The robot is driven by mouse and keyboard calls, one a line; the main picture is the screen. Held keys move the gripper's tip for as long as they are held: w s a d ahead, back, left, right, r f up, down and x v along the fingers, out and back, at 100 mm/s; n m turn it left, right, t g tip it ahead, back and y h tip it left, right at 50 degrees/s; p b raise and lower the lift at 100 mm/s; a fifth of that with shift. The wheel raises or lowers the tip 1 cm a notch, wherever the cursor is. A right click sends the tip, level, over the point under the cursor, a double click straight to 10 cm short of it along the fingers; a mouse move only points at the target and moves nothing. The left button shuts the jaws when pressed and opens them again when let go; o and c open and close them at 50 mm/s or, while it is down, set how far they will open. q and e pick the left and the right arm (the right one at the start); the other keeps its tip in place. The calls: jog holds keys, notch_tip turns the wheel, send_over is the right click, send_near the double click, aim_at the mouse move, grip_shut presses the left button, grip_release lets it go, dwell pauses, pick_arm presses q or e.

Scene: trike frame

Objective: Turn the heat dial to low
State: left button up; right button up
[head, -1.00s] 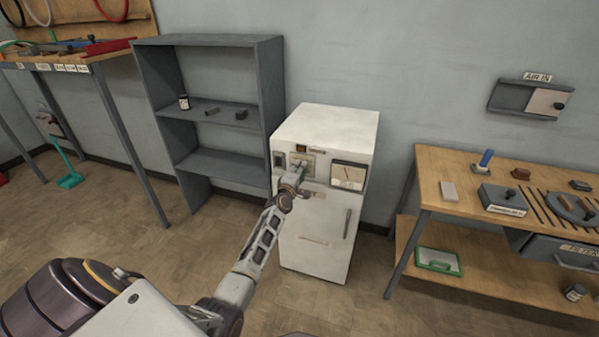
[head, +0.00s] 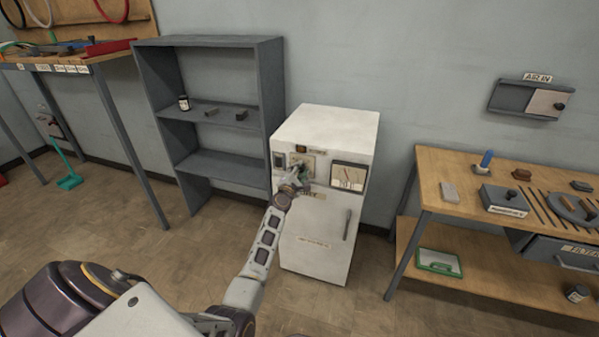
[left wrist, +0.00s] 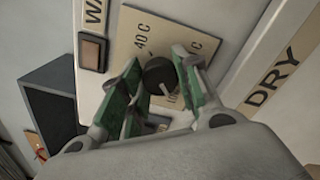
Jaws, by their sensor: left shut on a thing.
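The heat dial is a dark round knob (left wrist: 160,76) with a pale pointer mark, on a beige plate (left wrist: 150,30) lettered "40 C" and other partly hidden markings. It is on the upper front of the white cabinet (head: 325,125). My left gripper (left wrist: 157,80) has its green-padded fingers on either side of the knob and is shut on it. In the head view my left gripper (head: 297,175) is at the control panel and hides the knob. The pointer aims toward the plate's lower right in the left wrist view. My right gripper is not in view.
A gauge (head: 348,177) and door handle (head: 347,224) are on the cabinet front. Grey shelves (head: 210,42) stand left; a wooden workbench (head: 440,165) stands right.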

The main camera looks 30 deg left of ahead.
pick_arm(q)
jog(key=shift+f, duration=0.1)
jog(key=o, duration=1.1)
jog(key=shift+c, duration=0.2)
jog(key=shift+s, duration=0.15)
jog(key=v, duration=0.7)
jog(key=shift+s, duration=0.15)
